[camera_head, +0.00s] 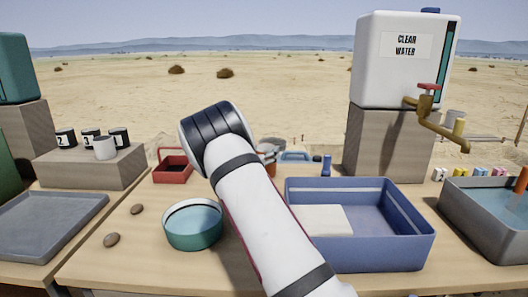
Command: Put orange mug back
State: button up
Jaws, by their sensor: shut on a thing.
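A small orange-brown piece, which looks like the orange mug (271,169), shows just right of my white arm, towards the back of the table. My arm hides most of it. A little of my gripper (268,150) shows at the top of this piece, grey and dark, and it is shut on it. The fingertips are largely hidden behind my arm. I cannot tell whether the mug touches the table.
A teal bowl (193,232), a red tray (172,168) and a blue basin (414,252) stand around my arm. Cups (105,147) stand on a block at the left. A water tank (398,75) with a tap and a grey water basin (463,222) are at the right.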

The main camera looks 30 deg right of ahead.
jog(key=shift+f, duration=0.2)
jog(key=o, duration=1.5)
jog(key=p+v, duration=0.4)
jog(key=v, duration=1)
jog(key=s+d+r+m+g+y, duration=0.1)
jog(key=s+r+m+g, duration=0.3)
jog(key=s, duration=0.5)
jog(key=s+r+m+g+y, duration=0.1)
jog(key=s+r+m+g, duration=0.25)
jog(key=s+m, duration=0.45)
jog(key=s+d+r+m+g+y, duration=0.1)
jog(key=s+r+m+g, duration=0.25)
jog(key=s, duration=0.65)
jog(key=s+a+m+y, duration=0.3)
jog(key=s+a+y, duration=0.1)
jog(key=s+a, duration=0.3)
jog(key=s+a+m+t+y, duration=0.1)
jog(key=s+a+m+y, duration=0.2)
jog(key=s+a, duration=0.4)
jog(key=s+a+f+m+y, duration=0.1)
jog(key=s+a+m+y, duration=0.2)
jog(key=s, duration=0.8)
jog(key=shift+s+a+f+t+y, duration=0.15)
jog(key=shift+a+y, duration=0.35)
jog(key=shift+a, duration=0.65)
jog(key=shift+s+a+r+t+y, duration=0.2)
jog(key=shift+a+y, duration=0.3)
jog(key=shift+a, duration=0.65)
